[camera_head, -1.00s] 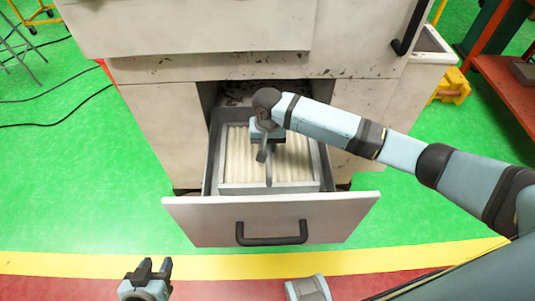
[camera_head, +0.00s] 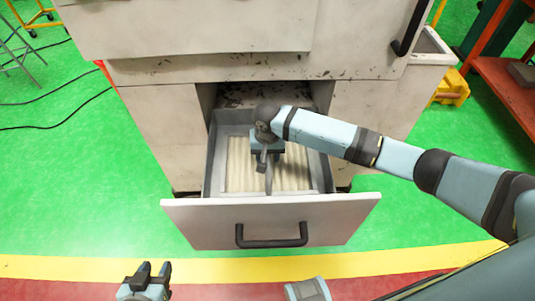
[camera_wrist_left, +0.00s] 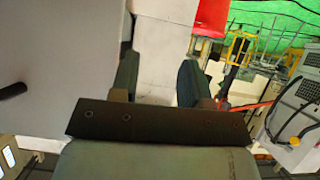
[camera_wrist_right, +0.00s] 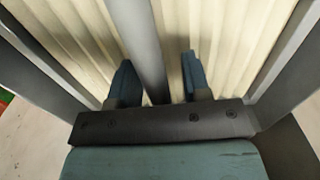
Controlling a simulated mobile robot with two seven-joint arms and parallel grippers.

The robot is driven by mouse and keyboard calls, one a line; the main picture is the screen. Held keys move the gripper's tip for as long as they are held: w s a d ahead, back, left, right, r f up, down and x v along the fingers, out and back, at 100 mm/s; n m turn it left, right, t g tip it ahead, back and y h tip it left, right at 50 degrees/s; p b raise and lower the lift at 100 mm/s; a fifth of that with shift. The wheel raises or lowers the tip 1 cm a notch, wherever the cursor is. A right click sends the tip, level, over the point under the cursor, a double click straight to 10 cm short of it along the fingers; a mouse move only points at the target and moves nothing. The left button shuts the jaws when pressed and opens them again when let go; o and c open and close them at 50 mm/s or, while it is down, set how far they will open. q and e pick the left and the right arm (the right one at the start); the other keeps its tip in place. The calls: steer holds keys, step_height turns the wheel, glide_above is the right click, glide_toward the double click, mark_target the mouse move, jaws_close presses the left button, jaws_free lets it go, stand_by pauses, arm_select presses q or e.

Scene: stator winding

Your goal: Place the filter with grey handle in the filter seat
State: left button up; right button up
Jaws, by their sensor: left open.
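The filter (camera_head: 240,170) has cream pleats, a grey frame and a grey bar handle (camera_head: 268,181). It lies flat inside the open drawer (camera_head: 215,160), which surrounds it; the seat beneath is hidden. My right gripper (camera_head: 267,165) is over the filter's middle, pointing down. In the right wrist view its fingers (camera_wrist_right: 158,82) stand on either side of the grey handle (camera_wrist_right: 140,45), with a gap between the handle and the right finger, so it looks open. My left gripper (camera_head: 149,270) is open and empty, low in front of the drawer. It also shows in the left wrist view (camera_wrist_left: 158,80).
The drawer front (camera_head: 270,222) with a black handle (camera_head: 271,236) faces me, under a pale cabinet (camera_head: 150,120). A yellow box (camera_head: 452,86) and a red bench (camera_head: 505,85) are at the right.

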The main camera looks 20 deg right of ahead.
step_height(320, 180, up, 12)
steer(key=shift+r+p, duration=0.15)
steer(key=shift+p, duration=0.95)
arm_select(q)
steer(key=shift+r, duration=0.4)
